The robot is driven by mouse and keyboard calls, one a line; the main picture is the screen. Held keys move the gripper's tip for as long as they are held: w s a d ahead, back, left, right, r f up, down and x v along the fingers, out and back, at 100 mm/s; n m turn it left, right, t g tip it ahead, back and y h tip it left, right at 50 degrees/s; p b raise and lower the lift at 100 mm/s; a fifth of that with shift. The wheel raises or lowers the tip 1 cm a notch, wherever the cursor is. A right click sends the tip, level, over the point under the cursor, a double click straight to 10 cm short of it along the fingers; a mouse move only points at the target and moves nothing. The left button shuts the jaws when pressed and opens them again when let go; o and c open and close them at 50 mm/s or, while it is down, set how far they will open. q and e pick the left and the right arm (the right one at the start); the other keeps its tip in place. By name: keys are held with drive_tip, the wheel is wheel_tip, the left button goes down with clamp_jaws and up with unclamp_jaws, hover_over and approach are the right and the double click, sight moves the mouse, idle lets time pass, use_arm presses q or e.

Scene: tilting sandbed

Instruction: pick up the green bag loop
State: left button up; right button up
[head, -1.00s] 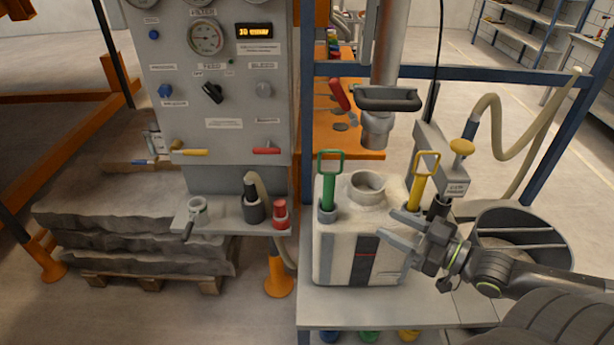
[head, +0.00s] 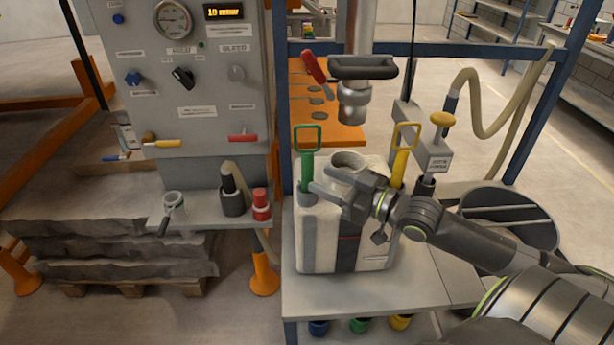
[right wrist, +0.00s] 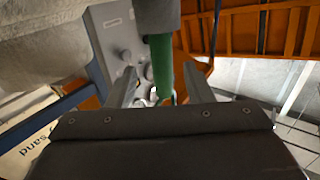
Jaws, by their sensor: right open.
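The green bag loop (head: 307,172) stands upright at the left front corner of the white bag (head: 318,240), with its square handle at the top and its lower end in a grey socket. My right gripper (head: 319,180) comes from the right across the bag's top, its fingertips close beside the loop's stem. In the right wrist view the green stem (right wrist: 162,68) shows between the two open fingers (right wrist: 160,88). I cannot tell whether either finger touches it. My left gripper is not in view.
A yellow loop (head: 399,165) stands at the bag's right, behind my right wrist. The bag's round spout (head: 350,160) is just behind the gripper. A pipe with a dark handle bar (head: 362,68) hangs above. A control panel (head: 190,100) and its shelf stand left.

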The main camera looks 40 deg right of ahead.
sight(308, 170)
drive_tip(key=shift+r+b+x, duration=0.15)
drive_tip(key=shift+b+x, duration=0.15)
drive_tip(key=shift+x, duration=1)
drive_tip(key=shift+r+b+x, duration=0.15)
drive_tip(key=shift+b+x, duration=0.15)
drive_tip(key=shift+x, duration=1)
drive_tip(key=shift+s, duration=0.1)
clamp_jaws()
drive_tip(key=shift+r, duration=0.25)
